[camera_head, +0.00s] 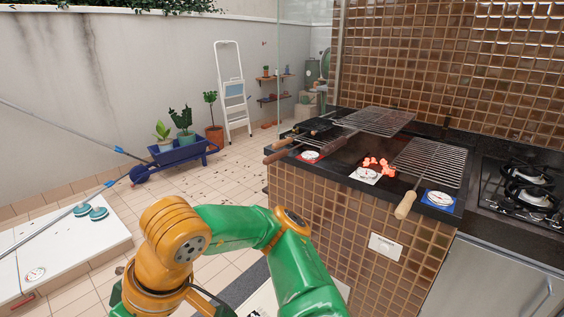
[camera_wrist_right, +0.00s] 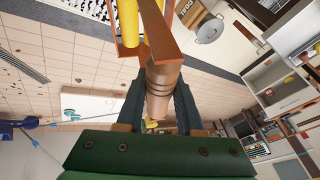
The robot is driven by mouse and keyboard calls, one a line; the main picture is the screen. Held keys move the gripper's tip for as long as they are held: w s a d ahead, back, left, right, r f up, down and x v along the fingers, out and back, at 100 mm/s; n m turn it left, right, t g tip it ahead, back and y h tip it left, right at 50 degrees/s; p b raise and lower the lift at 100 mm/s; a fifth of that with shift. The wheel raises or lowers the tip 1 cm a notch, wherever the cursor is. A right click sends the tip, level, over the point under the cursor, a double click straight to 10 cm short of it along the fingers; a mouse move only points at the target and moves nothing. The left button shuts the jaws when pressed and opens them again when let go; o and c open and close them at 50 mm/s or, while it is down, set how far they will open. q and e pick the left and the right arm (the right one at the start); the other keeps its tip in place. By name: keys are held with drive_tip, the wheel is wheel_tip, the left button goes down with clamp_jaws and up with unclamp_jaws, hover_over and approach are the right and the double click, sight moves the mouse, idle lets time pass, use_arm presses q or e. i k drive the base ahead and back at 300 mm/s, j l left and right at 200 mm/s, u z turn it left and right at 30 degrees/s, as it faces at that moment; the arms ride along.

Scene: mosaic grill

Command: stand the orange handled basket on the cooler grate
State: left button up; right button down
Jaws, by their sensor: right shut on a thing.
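In the right wrist view my right gripper (camera_wrist_right: 158,106) is shut on the brown handle (camera_wrist_right: 163,82) of the orange basket (camera_wrist_right: 176,47). Yellow pieces show inside its frame; most of the basket is cut off by the top edge. The basket is not seen in the head view. There, one wire grate (camera_head: 379,121) lies at the back left of the counter, and another grate (camera_head: 430,163) with a pale wooden handle lies at the right. A dial on a red plate (camera_head: 310,156) is at the left, one on a blue plate (camera_head: 438,199) at the right. My left gripper is not in view.
Glowing coals (camera_head: 376,165) lie between the grates, behind a dial on a white plate (camera_head: 366,174). Dark-handled utensils (camera_head: 290,147) lie at the counter's left end. A gas stove (camera_head: 525,188) is at the right. The tiled floor to the left is partly clear.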

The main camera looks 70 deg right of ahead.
sight(429, 163)
drive_tip(key=z, duration=0.45)
drive_tip(key=l+z, duration=0.1)
drive_tip(key=z, duration=0.85)
drive_tip(key=l+z, duration=0.1)
drive_tip(key=z, duration=0.8)
drive_tip(key=i+l+z, duration=0.1)
drive_tip(key=z, duration=0.35)
drive_tip(key=i+l+z, duration=0.15)
drive_tip(key=z, duration=0.3)
